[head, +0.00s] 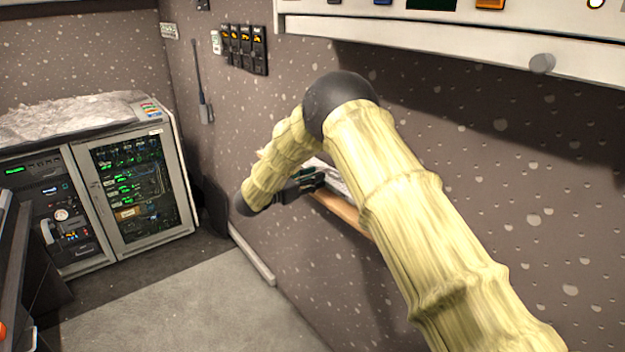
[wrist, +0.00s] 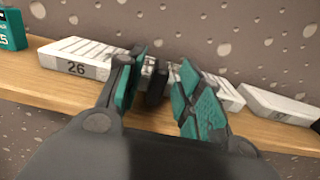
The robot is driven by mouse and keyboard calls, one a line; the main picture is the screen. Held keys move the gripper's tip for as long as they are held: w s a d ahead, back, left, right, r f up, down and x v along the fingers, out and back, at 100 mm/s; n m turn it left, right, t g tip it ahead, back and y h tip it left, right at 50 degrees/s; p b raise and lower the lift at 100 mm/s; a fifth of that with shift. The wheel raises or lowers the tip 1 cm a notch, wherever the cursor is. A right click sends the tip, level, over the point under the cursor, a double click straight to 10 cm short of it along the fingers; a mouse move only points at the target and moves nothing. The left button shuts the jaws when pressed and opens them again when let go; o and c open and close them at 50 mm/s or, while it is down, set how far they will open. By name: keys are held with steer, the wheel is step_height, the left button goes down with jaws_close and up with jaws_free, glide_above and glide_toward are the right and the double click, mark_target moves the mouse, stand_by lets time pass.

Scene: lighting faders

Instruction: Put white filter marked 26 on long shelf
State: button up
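The white filter marked 26 (wrist: 76,67) lies on a wooden shelf (wrist: 62,91) at the left of the wrist view, with its slatted top up and its number facing me. My gripper (wrist: 160,85) is open just right of it, its teal-padded fingers apart over the shelf. The left finger overlaps the filter's right end in the picture; I cannot tell if they touch. A dark piece shows between the fingers, but I cannot tell what it is. In the head view my gripper (head: 312,181) is at the wooden shelf (head: 345,212), partly hidden by my arm.
Another white slatted piece (wrist: 228,92) lies behind my right finger. A further white block (wrist: 278,104) is at the right, and a teal block (wrist: 12,30) at far left. The speckled wall is close behind. A white cabinet ledge (head: 450,47) overhangs above my arm.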

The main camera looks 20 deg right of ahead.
steer(key=shift+r, duration=0.1)
steer(key=shift+a+f, duration=0.2)
steer(key=shift+a, duration=0.05)
steer(key=b+v, duration=0.6)
steer(key=v, duration=0.5)
steer(key=shift+s+a+r, duration=0.15)
steer(key=shift+a+r, duration=0.05)
steer(key=shift+a, duration=0.1)
